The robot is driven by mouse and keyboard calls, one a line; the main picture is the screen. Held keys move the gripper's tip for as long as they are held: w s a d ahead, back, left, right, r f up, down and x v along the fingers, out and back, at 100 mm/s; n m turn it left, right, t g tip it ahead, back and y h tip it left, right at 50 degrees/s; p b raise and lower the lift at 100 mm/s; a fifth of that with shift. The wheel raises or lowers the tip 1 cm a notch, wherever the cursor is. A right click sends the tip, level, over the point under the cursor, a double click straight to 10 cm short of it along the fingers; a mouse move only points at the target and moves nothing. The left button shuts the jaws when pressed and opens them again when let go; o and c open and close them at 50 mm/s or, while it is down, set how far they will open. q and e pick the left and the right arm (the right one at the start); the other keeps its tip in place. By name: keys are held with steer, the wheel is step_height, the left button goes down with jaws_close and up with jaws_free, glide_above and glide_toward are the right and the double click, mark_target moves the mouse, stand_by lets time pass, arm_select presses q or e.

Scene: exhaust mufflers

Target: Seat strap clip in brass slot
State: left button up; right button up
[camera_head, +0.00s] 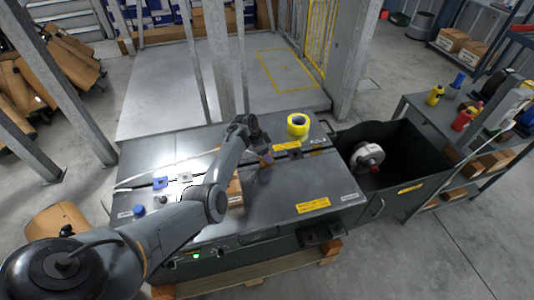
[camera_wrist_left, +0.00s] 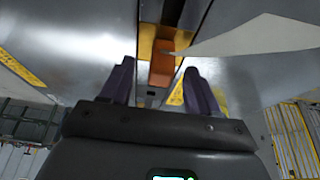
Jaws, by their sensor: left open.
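My left gripper (camera_head: 267,158) is over the dark slotted top of a machine table, near the middle of its long slot. In the left wrist view its two purple fingers are spread apart (camera_wrist_left: 159,66). An orange block (camera_wrist_left: 162,62), perhaps the strap clip, shows between and beyond the fingertips. It lies against a brass-yellow fitting (camera_wrist_left: 148,38), likely the slot. I cannot tell whether the block is seated in it. A pale pointed strip (camera_wrist_left: 262,38), perhaps the strap, reaches toward the block from the right. My right gripper is out of view.
A blue clip-like part (camera_head: 160,183) and a blue knob (camera_head: 139,210) are at the left. A brown box (camera_head: 235,190) is partly behind my arm. A dark open bin (camera_head: 415,165) adjoins at right.

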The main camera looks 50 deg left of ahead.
arm_select(q)
steer(key=p+v, duration=0.3)
steer(key=v, duration=0.7)
steer(key=shift+p, duration=0.3)
